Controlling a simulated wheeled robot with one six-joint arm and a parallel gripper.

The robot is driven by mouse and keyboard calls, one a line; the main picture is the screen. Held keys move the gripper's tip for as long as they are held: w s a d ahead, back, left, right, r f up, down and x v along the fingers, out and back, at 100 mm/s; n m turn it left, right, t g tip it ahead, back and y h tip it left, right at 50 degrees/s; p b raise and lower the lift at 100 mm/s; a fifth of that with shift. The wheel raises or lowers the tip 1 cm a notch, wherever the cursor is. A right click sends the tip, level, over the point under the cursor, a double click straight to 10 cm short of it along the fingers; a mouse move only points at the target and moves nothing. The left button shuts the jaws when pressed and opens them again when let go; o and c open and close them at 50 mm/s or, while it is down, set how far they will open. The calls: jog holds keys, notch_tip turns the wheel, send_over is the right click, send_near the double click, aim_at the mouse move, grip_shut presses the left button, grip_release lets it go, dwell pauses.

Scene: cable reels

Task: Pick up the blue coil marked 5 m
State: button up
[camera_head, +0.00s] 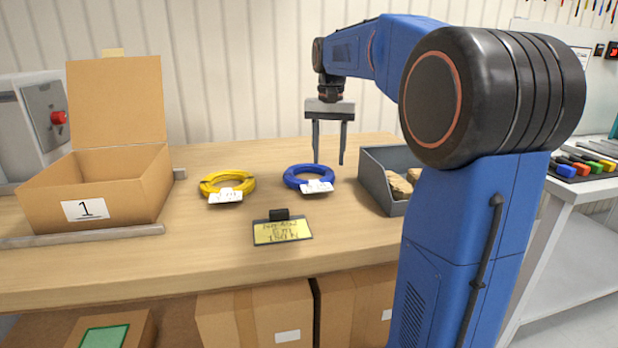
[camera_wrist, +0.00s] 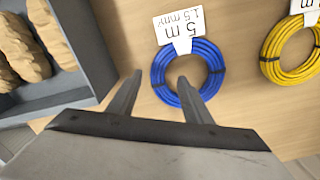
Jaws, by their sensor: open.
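The blue coil (camera_head: 296,171) lies flat on the wooden table with a white tag (camera_head: 317,186) at its front. In the wrist view the blue coil (camera_wrist: 157,72) carries a tag (camera_wrist: 179,24) reading 5 m, 1.5 mm. My gripper (camera_head: 328,163) is open and empty above the table, close to the coil's right side in the head view. In the wrist view my gripper (camera_wrist: 160,81) has its fingertips overlapping the near part of the ring. I cannot tell the exact height of the fingertips over the coil.
A yellow coil (camera_head: 210,188) with a tag lies left of the blue one. A grey bin (camera_head: 375,182) with brown pieces stands close on the right. A yellow note on a stand (camera_head: 283,232) is in front. An open cardboard box (camera_head: 135,203) marked 1 stands at the left.

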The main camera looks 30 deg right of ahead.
aim_at(330, 174)
jog(key=shift+d+f, duration=0.15)
jog(key=shift+f, duration=1.15)
jog(key=shift+d+f, duration=0.1)
jog(key=shift+f, duration=1.2)
jog(key=shift+c, duration=0.3)
grip_shut()
